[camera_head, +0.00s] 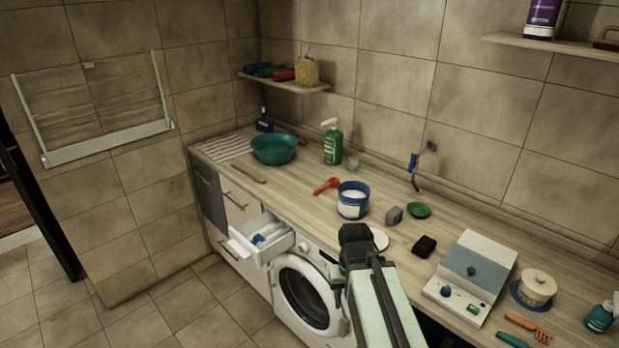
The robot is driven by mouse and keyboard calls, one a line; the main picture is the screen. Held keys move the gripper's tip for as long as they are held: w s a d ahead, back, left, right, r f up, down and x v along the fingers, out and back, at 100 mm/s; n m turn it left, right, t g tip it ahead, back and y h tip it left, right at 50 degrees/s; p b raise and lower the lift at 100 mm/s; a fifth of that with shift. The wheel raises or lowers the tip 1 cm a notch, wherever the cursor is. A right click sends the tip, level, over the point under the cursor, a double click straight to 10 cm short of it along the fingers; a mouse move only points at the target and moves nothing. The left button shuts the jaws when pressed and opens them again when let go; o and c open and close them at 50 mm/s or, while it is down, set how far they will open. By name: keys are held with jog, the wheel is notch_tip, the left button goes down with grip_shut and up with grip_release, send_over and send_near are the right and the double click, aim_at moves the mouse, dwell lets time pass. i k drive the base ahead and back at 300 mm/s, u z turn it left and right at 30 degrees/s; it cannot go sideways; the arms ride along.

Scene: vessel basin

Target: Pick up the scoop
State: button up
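A red scoop (327,186) lies on the wooden countertop, just left of a blue tub (353,208) with white contents and a pale label. Its round end points to the left and its other end to the upper right. My gripper (355,233) is a dark shape at the end of my pale arm, in front of the tub and lower right of the scoop. It is apart from the scoop in the picture. Its fingers are too small and dark to tell whether they are open or shut.
A green spray bottle (333,145) and a teal basin (274,148) stand behind the scoop. A grey block (394,215) and a green dish (419,210) are right of the tub. An open drawer (262,238) juts out beside the washing machine (304,297). Counter left of the scoop is mostly clear.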

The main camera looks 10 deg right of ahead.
aim_at(326, 187)
jog(key=u, duration=0.75)
jog(key=i, duration=1.5)
jog(key=u, duration=0.95)
jog(key=k, duration=0.9)
jog(key=u, duration=0.15)
jog(key=i, duration=0.9)
jog(key=z, duration=0.05)
